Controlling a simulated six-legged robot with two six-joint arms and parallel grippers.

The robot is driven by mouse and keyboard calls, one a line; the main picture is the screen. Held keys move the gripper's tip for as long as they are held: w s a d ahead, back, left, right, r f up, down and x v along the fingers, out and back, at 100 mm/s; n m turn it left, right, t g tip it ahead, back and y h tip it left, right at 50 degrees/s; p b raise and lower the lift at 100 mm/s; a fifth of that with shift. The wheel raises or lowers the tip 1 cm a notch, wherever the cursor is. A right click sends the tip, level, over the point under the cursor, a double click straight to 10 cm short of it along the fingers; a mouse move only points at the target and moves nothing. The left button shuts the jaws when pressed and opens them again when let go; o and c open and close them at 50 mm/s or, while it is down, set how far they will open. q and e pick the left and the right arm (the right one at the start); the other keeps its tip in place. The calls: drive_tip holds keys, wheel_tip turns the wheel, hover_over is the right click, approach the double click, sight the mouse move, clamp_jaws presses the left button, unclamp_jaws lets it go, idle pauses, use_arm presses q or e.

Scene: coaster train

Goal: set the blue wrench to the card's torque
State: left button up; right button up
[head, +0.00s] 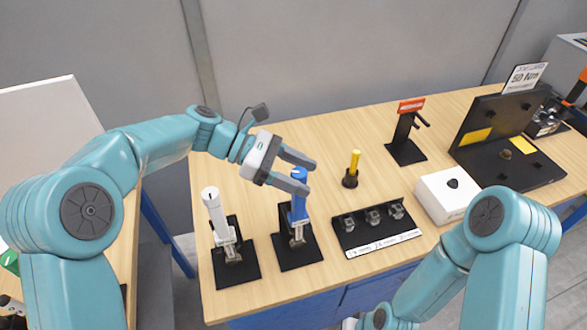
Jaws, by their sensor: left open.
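The blue wrench (299,195) stands upright in a black-based holder (299,254) near the front of the wooden table. My left gripper (311,176) is open, its two grey fingers around or just beside the top of the blue handle; I cannot tell whether they touch it. The wrench's scale is too small to read. The card (525,77) stands at the back right and reads 50 Nm. My right arm comes in at the lower right, and its gripper is not visible.
A white wrench (215,215) stands in a similar holder just left. A black tray (376,226) with several metal sockets lies to the right. A yellow-handled tool (353,168), a red-labelled stand (407,130), a white box (446,196) and an open black case (505,155) stand farther right.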

use_arm(q)
drive_tip(key=b+v, duration=0.1)
drive_tip(key=v, duration=1.5)
drive_tip(key=shift+a, duration=0.1)
